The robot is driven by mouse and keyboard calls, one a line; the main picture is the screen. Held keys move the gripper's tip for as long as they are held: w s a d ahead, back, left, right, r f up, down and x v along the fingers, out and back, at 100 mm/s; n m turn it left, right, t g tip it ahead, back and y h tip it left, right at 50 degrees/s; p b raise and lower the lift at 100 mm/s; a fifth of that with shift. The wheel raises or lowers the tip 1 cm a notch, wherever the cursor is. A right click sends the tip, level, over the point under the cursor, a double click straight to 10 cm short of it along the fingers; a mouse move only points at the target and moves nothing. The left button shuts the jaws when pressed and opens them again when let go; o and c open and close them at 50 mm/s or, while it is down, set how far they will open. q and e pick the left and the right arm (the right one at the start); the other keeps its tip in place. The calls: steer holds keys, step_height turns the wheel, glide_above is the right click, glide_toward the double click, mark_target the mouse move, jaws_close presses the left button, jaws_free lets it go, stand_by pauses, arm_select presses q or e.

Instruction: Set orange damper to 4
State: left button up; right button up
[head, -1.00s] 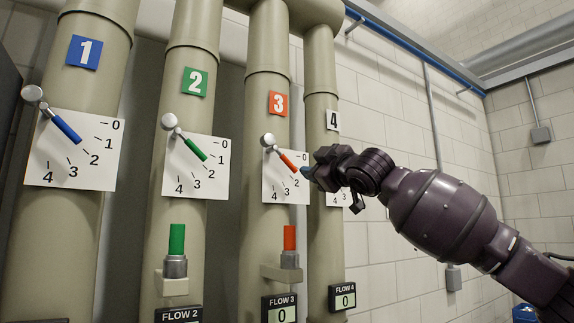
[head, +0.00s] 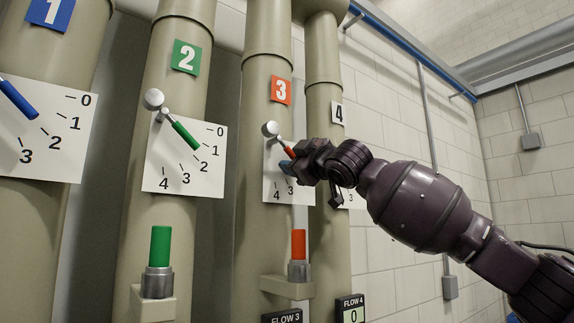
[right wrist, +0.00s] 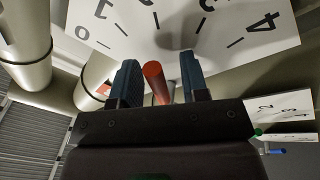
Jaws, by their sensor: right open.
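The orange damper lever (head: 287,149) is on the dial plate (head: 272,178) of pipe 3, under the orange "3" sign (head: 281,90). Its arm slants down and right from a round silver knob. Its lower end is hidden by my right gripper (head: 292,165). In the right wrist view, the orange handle (right wrist: 155,83) stands between the two blue-grey fingers of the open gripper (right wrist: 160,58), with gaps on both sides and nearer the left finger. The dial (right wrist: 175,35) with its numbers lies beyond the fingertips. My left gripper is not in view.
The green lever (head: 185,135) on pipe 2 and the blue lever (head: 17,99) on pipe 1 are to the left. An orange cylinder (head: 299,244) stands on a bracket below the dial. Pipe 4 (head: 323,120) is close behind my gripper. FLOW 4 reads 0.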

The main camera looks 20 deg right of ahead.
steer(key=shift+s+r, duration=0.15)
steer(key=shift+s, duration=0.1)
steer(key=shift+c, duration=1.1)
jaws_close()
